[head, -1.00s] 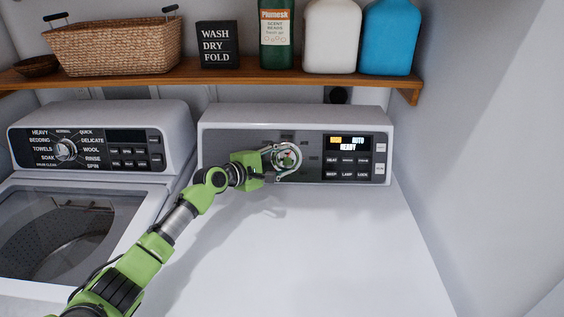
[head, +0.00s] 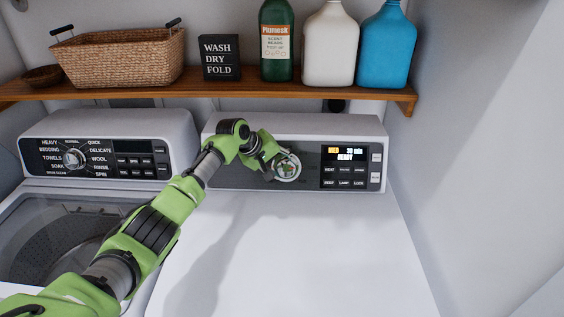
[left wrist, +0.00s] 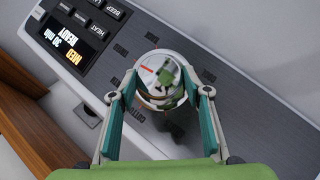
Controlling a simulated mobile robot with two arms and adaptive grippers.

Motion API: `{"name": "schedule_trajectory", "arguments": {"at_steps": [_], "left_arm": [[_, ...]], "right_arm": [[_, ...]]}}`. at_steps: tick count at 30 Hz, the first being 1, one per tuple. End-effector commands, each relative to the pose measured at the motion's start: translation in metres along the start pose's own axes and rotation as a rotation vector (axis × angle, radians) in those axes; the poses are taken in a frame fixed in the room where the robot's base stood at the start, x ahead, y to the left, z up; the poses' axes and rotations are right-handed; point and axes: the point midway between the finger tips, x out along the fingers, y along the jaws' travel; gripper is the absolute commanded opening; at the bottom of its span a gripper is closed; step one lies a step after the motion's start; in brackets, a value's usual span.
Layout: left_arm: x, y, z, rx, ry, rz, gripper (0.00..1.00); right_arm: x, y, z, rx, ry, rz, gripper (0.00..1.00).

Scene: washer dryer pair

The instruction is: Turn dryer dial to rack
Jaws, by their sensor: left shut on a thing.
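The dryer dial (left wrist: 164,82) is a round, shiny silver knob on the dryer's grey control panel (head: 230,174). In the left wrist view it sits between the two fingers of my left gripper (left wrist: 161,92), which is shut on it. A red mark shows on its face. In the head view the dial (head: 287,166) is partly covered by my left gripper (head: 286,165). The dryer display (head: 345,153) reads "MED", "30 min" and "READY". My right gripper is not in view.
The washer (head: 105,135) with its own dial (head: 74,159) stands at the left. A wooden shelf (head: 200,91) above holds a wicker basket (head: 120,58), a dark sign (head: 219,57) and several bottles. The dryer's white top (head: 310,250) is clear.

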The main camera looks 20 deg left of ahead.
Motion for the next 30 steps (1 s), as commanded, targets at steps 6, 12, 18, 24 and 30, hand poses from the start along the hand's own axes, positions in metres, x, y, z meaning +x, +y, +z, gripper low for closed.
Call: {"name": "schedule_trajectory", "arguments": {"at_steps": [6,12,18,24,30], "left_arm": [[-0.001,0.005,0.000,0.159,-0.018,-0.136,0.23],[0.002,0.006,0.002,0.304,-0.033,-0.257,0.23],[0.006,0.007,0.003,0.450,-0.046,-0.378,0.23],[0.006,0.007,0.003,0.549,-0.055,-0.463,0.23],[0.006,0.008,0.003,0.602,-0.061,-0.508,0.23]], "right_arm": [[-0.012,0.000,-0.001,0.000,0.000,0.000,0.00],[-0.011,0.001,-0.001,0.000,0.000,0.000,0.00],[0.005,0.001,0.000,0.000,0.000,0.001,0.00],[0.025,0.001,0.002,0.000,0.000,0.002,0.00],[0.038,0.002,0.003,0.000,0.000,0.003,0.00]]}}
